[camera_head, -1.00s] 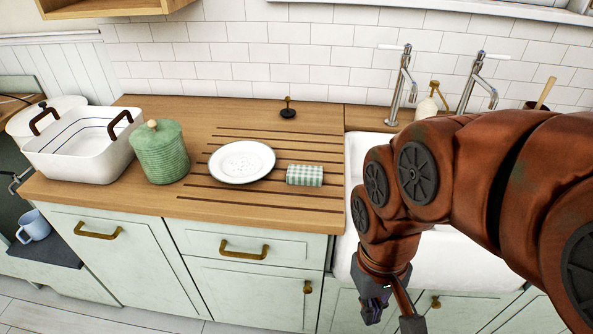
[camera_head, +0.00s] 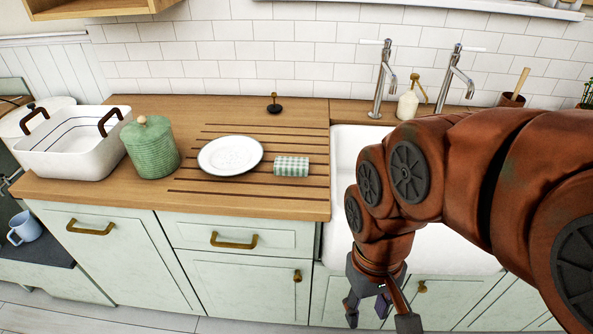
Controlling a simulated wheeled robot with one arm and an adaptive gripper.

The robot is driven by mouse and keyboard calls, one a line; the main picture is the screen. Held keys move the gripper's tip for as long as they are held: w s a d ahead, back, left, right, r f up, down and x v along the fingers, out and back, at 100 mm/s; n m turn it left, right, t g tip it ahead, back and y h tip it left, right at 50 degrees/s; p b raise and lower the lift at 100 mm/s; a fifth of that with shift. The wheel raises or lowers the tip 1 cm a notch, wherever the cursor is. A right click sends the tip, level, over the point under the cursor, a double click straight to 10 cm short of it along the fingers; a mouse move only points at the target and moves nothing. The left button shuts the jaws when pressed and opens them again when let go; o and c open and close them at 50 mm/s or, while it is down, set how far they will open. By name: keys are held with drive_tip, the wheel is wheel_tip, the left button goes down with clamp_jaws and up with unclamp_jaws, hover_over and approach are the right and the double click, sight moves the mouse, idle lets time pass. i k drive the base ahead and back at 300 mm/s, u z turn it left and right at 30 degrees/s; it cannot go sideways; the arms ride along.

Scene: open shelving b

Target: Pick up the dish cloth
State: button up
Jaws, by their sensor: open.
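The dish cloth (camera_head: 291,166) is a small folded green-and-white checked bundle. It lies on the wooden counter (camera_head: 250,201), just right of a white plate (camera_head: 230,155) and left of the sink. My gripper (camera_head: 367,310) hangs open and empty in front of the cabinets, below the counter's edge and to the right of the cloth. It is well apart from the cloth. The cloth is fully in sight.
A green lidded jar (camera_head: 152,148) and a white tub with dark handles (camera_head: 75,158) stand at the counter's left. The white sink (camera_head: 345,160) is at the right, with tall taps (camera_head: 383,80) behind it. A black stopper (camera_head: 274,106) stands behind the plate. Cabinet handles stick out below.

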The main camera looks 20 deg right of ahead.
sight(283, 166)
drive_tip(key=k, duration=1.15)
drive_tip(key=u, duration=0.65)
drive_tip(key=i, duration=0.65)
drive_tip(key=u, duration=0.9)
drive_tip(key=i, duration=0.75)
drive_tip(key=z, duration=0.75)
drive_tip(key=i, duration=0.85)
drive_tip(key=z, duration=0.8)
